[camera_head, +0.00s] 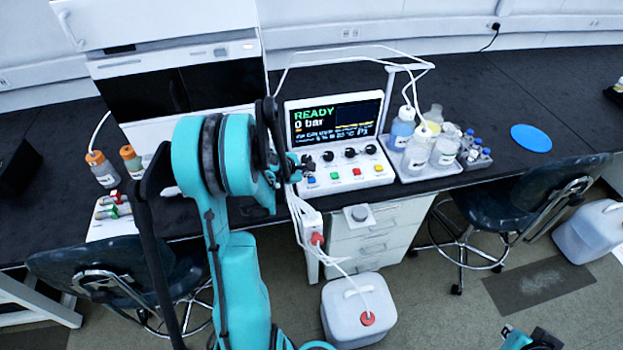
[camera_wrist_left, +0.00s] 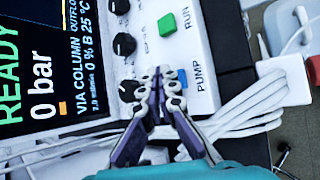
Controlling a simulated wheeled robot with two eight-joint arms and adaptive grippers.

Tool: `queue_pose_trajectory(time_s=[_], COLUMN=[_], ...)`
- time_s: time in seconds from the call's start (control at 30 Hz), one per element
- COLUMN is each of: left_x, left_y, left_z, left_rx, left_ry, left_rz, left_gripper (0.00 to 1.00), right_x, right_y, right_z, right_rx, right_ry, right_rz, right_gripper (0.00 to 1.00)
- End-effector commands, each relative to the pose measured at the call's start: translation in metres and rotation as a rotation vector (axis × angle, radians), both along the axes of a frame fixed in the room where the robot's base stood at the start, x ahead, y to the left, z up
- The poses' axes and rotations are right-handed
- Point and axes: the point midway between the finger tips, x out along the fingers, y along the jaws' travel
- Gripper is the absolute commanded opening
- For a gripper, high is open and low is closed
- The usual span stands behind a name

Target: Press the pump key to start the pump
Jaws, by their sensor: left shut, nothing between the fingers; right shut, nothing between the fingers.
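The pump key is a blue square button (camera_wrist_left: 182,78) beside the PUMP label in the left wrist view. In the head view it is the leftmost key (camera_head: 311,180) on the white sloping control panel (camera_head: 345,187). My left gripper (camera_head: 300,168) is shut and empty over the panel's left end. In the left wrist view its closed fingertips (camera_wrist_left: 163,76) are right beside the blue key and overlap its edge; I cannot tell whether they touch it. The screen (camera_head: 336,122) reads READY and 0 bar. My right gripper (camera_head: 540,339) is at the bottom right, partly cut off, away from the panel.
A green RUN key (camera_wrist_left: 167,25) is close by, along with several black knobs (camera_wrist_left: 124,44). Bottles stand in a tray (camera_head: 432,176) right of the panel. White cables (camera_wrist_left: 250,112) hang by the panel's edge. A white instrument (camera_head: 172,55) stands at the left.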

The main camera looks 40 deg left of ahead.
Motion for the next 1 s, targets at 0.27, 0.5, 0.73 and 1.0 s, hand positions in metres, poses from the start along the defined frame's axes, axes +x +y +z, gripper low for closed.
queue_pose_trajectory(time_s=[0.27, 0.5, 0.73, 1.0], left_x=[0.000, 0.000, 0.000, 0.000], left_y=[0.000, 0.000, 0.000, 0.000], left_z=[0.000, -0.005, -0.009, -0.008], left_rx=[0.000, 0.000, 0.000, 0.000], left_ry=[0.000, 0.000, 0.000, 0.000], left_rz=[0.000, 0.000, 0.000, 0.000], left_gripper=[0.00, 0.00, 0.00, 0.00], right_x=[0.000, 0.000, 0.000, 0.000], right_y=[0.000, 0.000, 0.000, 0.000], right_z=[0.000, -0.005, -0.010, -0.010], right_rx=[0.000, 0.000, 0.000, 0.000], right_ry=[0.000, 0.000, 0.000, 0.000], right_rz=[0.000, 0.000, 0.000, 0.000], right_gripper=[0.00, 0.00, 0.00, 0.00])
